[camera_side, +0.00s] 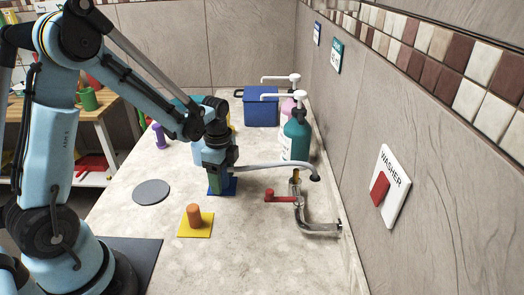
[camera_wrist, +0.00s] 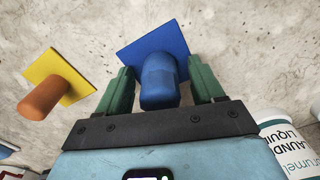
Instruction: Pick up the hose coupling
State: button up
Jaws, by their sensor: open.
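My gripper (camera_side: 216,181) is low over the counter. Its two green fingers (camera_wrist: 162,82) are open and stand on either side of a rounded blue peg (camera_wrist: 160,78). The peg is on a blue square plate (camera_wrist: 148,40); the plate also shows in the side view (camera_side: 229,187). I cannot tell whether the fingers touch the peg. A grey hose (camera_side: 275,165) arches from beside my gripper to a black end (camera_side: 315,178) near the wall tap. That end may be the hose coupling, but I cannot be sure; it is clear of my fingers.
An orange peg (camera_side: 194,215) is on a yellow plate (camera_side: 196,230) in front. A grey disc (camera_side: 151,192) lies to the left. The red-handled tap (camera_side: 301,210) and teal bottle (camera_side: 296,138) stand to the right. A blue bin (camera_side: 261,108) is behind. The front counter is mostly free.

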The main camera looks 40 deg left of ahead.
jog(key=c, duration=1.1)
jog(key=shift+r, duration=0.15)
jog(key=shift+c, duration=0.2)
jog(key=shift+r, duration=0.55)
notch_tip(320, 180, up, 2)
jog(key=shift+r, duration=0.25)
jog(key=s+d+r, duration=0.1)
jog(key=d+r, duration=0.1)
jog(key=d, duration=0.1)
jog(key=s+d+r, duration=0.1)
jog(key=d+r, duration=0.1)
jog(key=d, duration=0.2)
jog(key=s+d+r, duration=0.1)
jog(key=d+r, duration=0.2)
jog(key=shift+s+d, duration=0.15)
jog(key=shift+d, duration=0.2)
jog(key=shift+m, duration=0.3)
jog(key=w+d+r, duration=0.1)
jog(key=w, duration=0.3)
jog(key=w+d+r, duration=0.1)
jog(key=w+d, duration=0.1)
jog(key=w, duration=0.3)
jog(key=w+d+r, duration=0.1)
jog(key=w, duration=0.4)
jog(key=shift+d+r, duration=0.2)
jog(key=shift+r, duration=0.05)
jog(key=shift+w+d, duration=0.1)
jog(key=shift+w, duration=0.1)
jog(key=shift+w+f, duration=0.15)
